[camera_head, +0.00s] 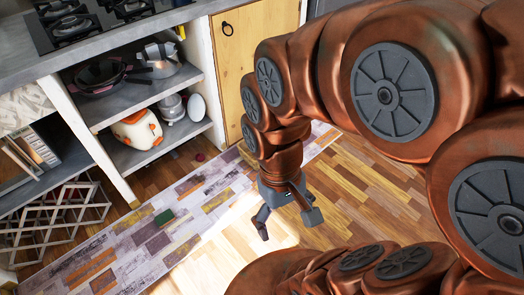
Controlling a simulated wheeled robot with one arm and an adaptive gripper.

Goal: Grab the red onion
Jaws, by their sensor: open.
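A small, dark red round thing (200,157), which looks like the red onion, lies on the wooden floor near the foot of the open shelves. It is too small to make out in detail. My gripper (287,222) points down with its fingers spread and nothing between them. It is above the floor near the rug's right edge, to the right of the red thing and nearer to the camera, well apart from it.
A patterned rug (185,205) runs diagonally across the floor. Open shelves (150,97) with pans (100,75) and a white-and-orange appliance (138,128) stand behind the red thing. A wooden cabinet door (232,62) and a lattice rack (60,212) flank them. Bare floor lies right of my gripper.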

